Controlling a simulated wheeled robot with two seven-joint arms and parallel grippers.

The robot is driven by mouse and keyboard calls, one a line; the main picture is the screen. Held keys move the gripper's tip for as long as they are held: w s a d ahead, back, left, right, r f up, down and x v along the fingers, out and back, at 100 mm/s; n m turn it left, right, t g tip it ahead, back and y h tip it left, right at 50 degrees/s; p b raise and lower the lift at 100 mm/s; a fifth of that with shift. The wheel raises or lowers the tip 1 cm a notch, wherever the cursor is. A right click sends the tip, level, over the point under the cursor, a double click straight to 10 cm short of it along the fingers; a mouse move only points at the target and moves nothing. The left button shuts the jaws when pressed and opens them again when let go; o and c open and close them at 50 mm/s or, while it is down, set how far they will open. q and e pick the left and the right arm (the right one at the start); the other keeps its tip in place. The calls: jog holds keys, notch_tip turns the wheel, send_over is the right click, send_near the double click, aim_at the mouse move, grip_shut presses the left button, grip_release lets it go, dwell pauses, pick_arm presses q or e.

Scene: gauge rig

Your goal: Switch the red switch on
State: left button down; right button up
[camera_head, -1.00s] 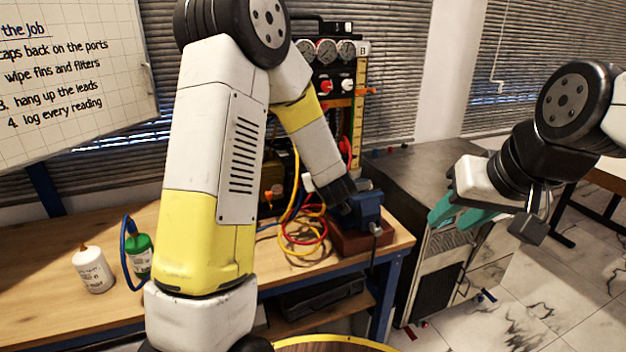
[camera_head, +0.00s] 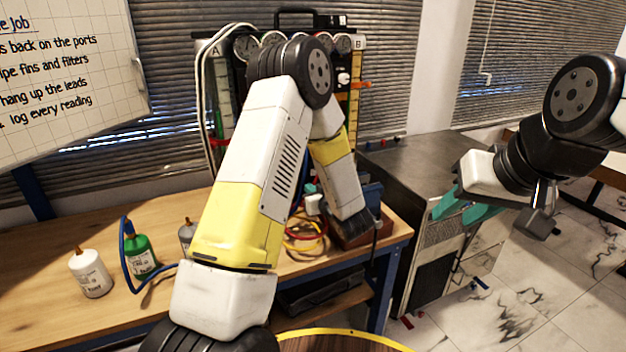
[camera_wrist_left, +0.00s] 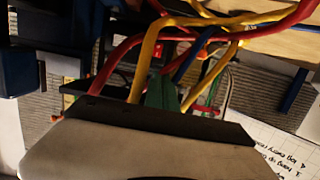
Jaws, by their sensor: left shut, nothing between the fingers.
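In the head view my left arm reaches over the bench to the gauge rig (camera_head: 357,60) and covers much of its front. Only a small teal piece of my left gripper (camera_head: 311,188) shows there, beside the hoses. In the left wrist view the teal fingers of the left gripper (camera_wrist_left: 162,93) are shut and empty, amid red, yellow and blue hoses. A small red part (camera_wrist_left: 157,49) shows beyond them; I cannot tell whether it is the red switch. No switch is clearly visible in the head view. My right gripper (camera_head: 461,212) is open and empty, away from the rig.
Red and yellow hoses (camera_head: 304,238) lie coiled on the wooden bench (camera_head: 40,285). A blue vise (camera_head: 371,194) on a brown block stands near its right end. A white bottle (camera_head: 91,274) and a green bottle (camera_head: 140,257) stand at left. A grey cabinet (camera_head: 415,165) is at right.

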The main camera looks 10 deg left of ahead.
pick_arm(q)
jog(key=x, duration=1.3)
jog(key=shift+w, duration=0.1)
